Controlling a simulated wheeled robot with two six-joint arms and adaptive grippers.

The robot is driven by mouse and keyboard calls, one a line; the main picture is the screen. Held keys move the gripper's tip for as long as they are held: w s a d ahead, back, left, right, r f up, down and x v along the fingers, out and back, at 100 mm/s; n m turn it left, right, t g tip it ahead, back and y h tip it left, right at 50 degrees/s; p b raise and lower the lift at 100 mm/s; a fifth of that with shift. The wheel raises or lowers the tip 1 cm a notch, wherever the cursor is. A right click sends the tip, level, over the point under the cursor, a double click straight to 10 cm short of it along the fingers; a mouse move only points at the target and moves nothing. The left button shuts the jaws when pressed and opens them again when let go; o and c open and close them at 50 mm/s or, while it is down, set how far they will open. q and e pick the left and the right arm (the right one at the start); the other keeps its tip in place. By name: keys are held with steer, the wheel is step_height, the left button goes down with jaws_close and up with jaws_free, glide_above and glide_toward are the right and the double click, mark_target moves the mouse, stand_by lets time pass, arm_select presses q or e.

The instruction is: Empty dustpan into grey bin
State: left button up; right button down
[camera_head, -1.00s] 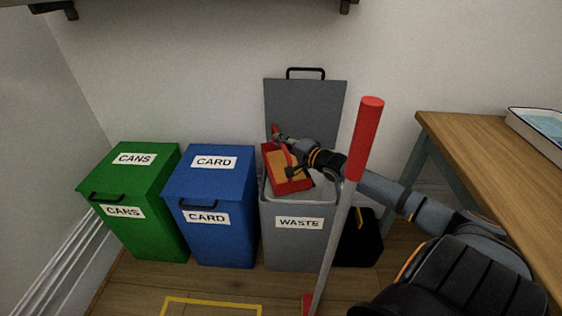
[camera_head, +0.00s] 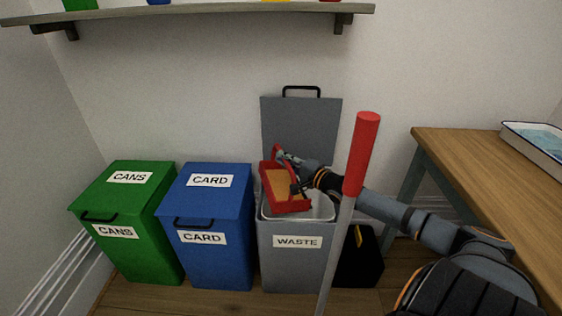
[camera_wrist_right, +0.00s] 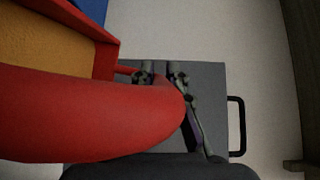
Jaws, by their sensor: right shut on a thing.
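The red dustpan (camera_head: 304,205) with a tan inside is above the open grey bin (camera_head: 297,270) labelled WASTE. It is tilted, its tan inside facing the head camera. I cannot tell whether the tan is dirt or the pan's own surface. The bin's grey lid (camera_head: 315,125) stands upright behind against the wall. My right gripper (camera_head: 287,163) is shut on the dustpan's handle. In the right wrist view the red handle (camera_wrist_right: 90,112) fills the left side near the fingers. My left gripper is not in view.
A blue CARD bin (camera_head: 208,255) and a green CANS bin (camera_head: 128,250) stand shut to the left. A red-topped pole (camera_head: 362,150) stands in front of my right arm. A wooden table (camera_head: 480,165) is at right, a shelf (camera_head: 200,12) above.

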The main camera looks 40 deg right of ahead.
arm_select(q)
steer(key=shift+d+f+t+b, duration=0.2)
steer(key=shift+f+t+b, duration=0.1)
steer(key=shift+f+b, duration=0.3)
arm_select(e)
steer(key=s+d+r+m+t, duration=0.1)
steer(key=s+d+m+t, duration=0.1)
steer(key=d+m, duration=0.3)
steer(key=shift+s+d+r+t, duration=0.2)
steer(key=shift+s+d+t, duration=0.1)
steer(key=shift+d, duration=0.3)
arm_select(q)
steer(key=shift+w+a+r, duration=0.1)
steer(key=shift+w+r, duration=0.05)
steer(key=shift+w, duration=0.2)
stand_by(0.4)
